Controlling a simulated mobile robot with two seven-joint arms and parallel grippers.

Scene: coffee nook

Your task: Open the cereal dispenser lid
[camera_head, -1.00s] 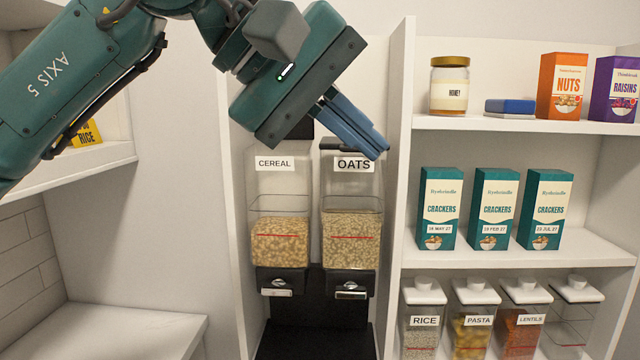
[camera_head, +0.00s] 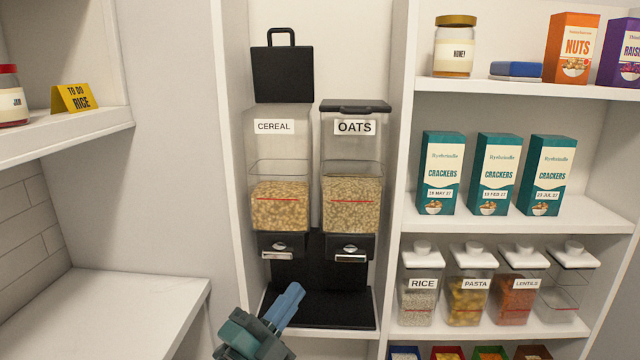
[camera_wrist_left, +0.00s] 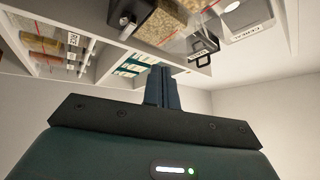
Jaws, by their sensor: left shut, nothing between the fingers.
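The cereal dispenser (camera_head: 276,155) stands in the narrow bay, clear-walled and partly filled. Its black lid (camera_head: 283,75) with a loop handle stands upright, swung up at the back of the dispenser top. The lid also shows in the left wrist view (camera_wrist_left: 204,48). The oats dispenser (camera_head: 350,160) stands to its right with its flat black lid (camera_head: 355,106) down. My left gripper (camera_head: 290,299) is below the dispensers near the bottom of the view, its blue fingers shut and empty, apart from both. It shows in the left wrist view (camera_wrist_left: 161,75). My right gripper is out of view.
A black base tray (camera_head: 330,312) lies under the dispensers. White shelves to the right hold cracker boxes (camera_head: 493,175), a honey jar (camera_head: 455,48) and lidded containers (camera_head: 420,285). A bare counter (camera_head: 105,310) is at the lower left.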

